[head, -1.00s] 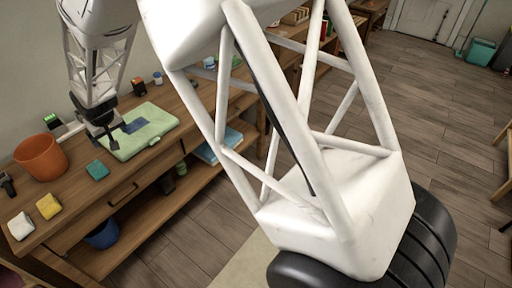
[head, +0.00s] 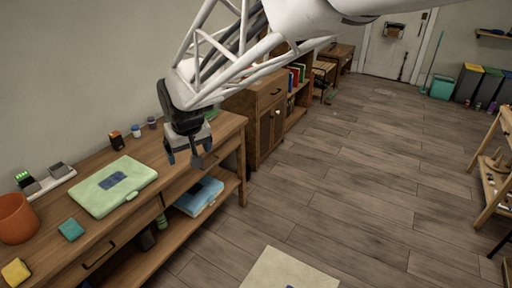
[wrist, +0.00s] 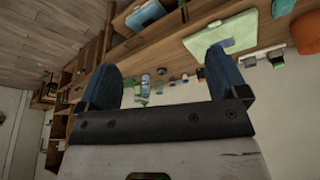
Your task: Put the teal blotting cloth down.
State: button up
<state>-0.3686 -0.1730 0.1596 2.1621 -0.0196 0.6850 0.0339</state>
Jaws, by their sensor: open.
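A small folded teal piece (head: 70,230), which I take to be the teal blotting cloth, lies flat on the wooden bench top in the head view. It sits just in front of a pale green flat case (head: 136,182), apart from it. The case has a dark blue patch on top. My gripper (head: 184,160) is open and empty, to the right of the case, near the bench's front edge and well away from the teal piece. In the wrist view my two blue fingers (wrist: 163,72) stand wide apart with nothing between them.
An orange pot (head: 16,218) and a yellow block (head: 15,271) stand at the bench's left. Small jars (head: 137,131) stand along the back. A blue case (head: 199,196) lies on the lower shelf. A wooden cabinet (head: 258,118) stands beyond; the floor to the right is mostly clear.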

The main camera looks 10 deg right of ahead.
jog(key=s+d+r+m+h, duration=0.1)
jog(key=s+d+m, duration=0.3)
jog(key=s+d, duration=1.7)
jog(key=s, duration=0.4)
jog(key=shift+s+d+g, duration=0.2)
jog(key=shift+s+g, duration=0.05)
jog(key=shift+g, duration=0.15)
jog(key=shift+o, duration=0.5)
jog(key=shift+r, duration=0.1)
jog(key=shift+w, duration=0.1)
